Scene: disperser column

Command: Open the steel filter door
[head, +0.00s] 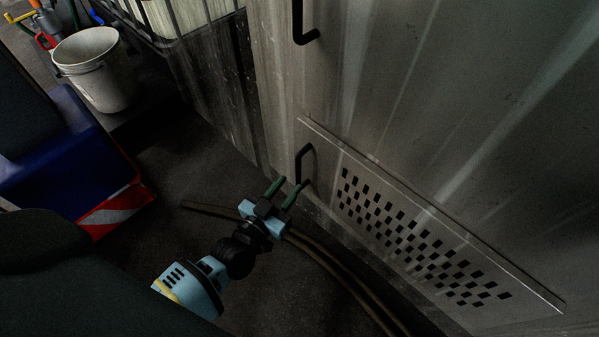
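The steel filter door (410,225) is a low grey panel with a grid of dark square holes, set in the steel cabinet on the right. It looks shut, flush with the cabinet front. Its black bar handle (302,163) is at its left end. My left gripper (290,187) is just left of and below the handle, with its two green fingers apart and pointing toward it. The right fingertip is close to the handle's lower end; I cannot tell whether it touches. Nothing shows between the fingers. My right gripper is not in view.
A second black handle (304,22) is higher on the cabinet (400,80). Brown hoses (335,268) lie on the floor under my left gripper. A blue and red container (75,165) and a white bucket (97,70) stand at the left. Dark floor between is clear.

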